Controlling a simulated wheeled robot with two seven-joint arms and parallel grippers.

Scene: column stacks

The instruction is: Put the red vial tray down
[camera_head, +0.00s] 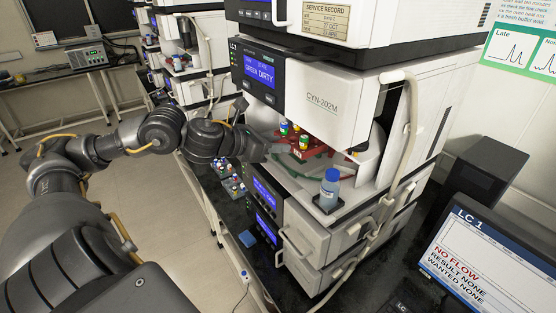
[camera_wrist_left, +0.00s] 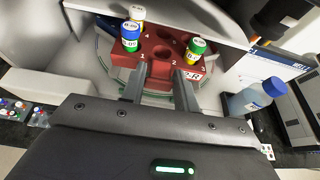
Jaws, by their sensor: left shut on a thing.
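The red vial tray (camera_head: 300,153) is in the open bay of the LC1 stack. In the left wrist view the red tray (camera_wrist_left: 160,48) has numbered holes and carries a blue-capped vial (camera_wrist_left: 131,36), a white-capped vial (camera_wrist_left: 137,14) and a green-capped vial (camera_wrist_left: 195,50). My left gripper (camera_wrist_left: 160,75) is shut on the near side of the tray. In the head view my left gripper (camera_head: 270,147) reaches into the bay from the left. A round plate (camera_wrist_left: 103,50) shows under the tray; I cannot tell whether they touch. My right gripper is not in view.
A blue-capped bottle (camera_head: 329,187) stands at the bay's front right corner. The white instrument housing (camera_head: 325,100) hangs above the bay. Small vial racks (camera_head: 230,178) lie below my left wrist. A monitor (camera_head: 490,250) stands at the lower right.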

